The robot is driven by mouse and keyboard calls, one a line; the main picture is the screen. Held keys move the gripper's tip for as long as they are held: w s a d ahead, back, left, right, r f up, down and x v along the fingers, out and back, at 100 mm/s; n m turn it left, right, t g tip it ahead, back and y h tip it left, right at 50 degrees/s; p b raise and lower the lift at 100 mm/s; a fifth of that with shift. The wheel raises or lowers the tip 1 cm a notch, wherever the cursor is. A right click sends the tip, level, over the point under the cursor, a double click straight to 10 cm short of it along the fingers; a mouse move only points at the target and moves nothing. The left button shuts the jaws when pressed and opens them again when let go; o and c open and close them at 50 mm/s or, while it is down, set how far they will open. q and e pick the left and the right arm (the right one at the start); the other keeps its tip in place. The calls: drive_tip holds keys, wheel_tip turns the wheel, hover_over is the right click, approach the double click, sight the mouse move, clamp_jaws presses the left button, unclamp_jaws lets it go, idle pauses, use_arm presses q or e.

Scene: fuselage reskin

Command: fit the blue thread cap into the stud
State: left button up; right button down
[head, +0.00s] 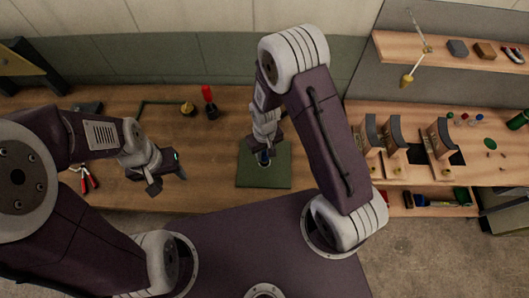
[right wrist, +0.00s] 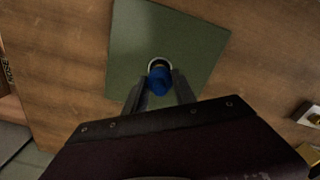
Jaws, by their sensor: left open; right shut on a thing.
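The blue thread cap (right wrist: 160,82) is between the fingertips of my right gripper (head: 263,150), which is shut on it. In the right wrist view the cap overlaps a pale ring, which looks like the rim of the stud (right wrist: 160,62), on a green plate (right wrist: 195,45). I cannot tell whether the cap is in the stud or just above it. In the head view my right gripper is over the green plate (head: 262,176) and partly hides the stud and cap. My left gripper (head: 168,182) is open and empty above the bench's left part, apart from the plate.
The wooden bench (head: 215,155) is bare around the plate. Red-handled pliers (head: 88,180) lie at the left, and a red-handled tool (head: 208,97) stands at the back. Several curved panels (head: 393,138) stand on the right bench under a shelf (head: 440,58).

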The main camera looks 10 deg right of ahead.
drive_tip(key=shift+f+b, duration=0.85)
drive_tip(key=shift+f, duration=0.3)
drive_tip(key=c, duration=0.9)
unclamp_jaws()
drive_tip(key=shift+r, duration=0.1)
wheel_tip(320, 180, up, 5)
drive_tip(key=p, duration=0.4)
drive_tip(key=shift+p, duration=0.3)
drive_tip(key=shift+f, duration=0.2)
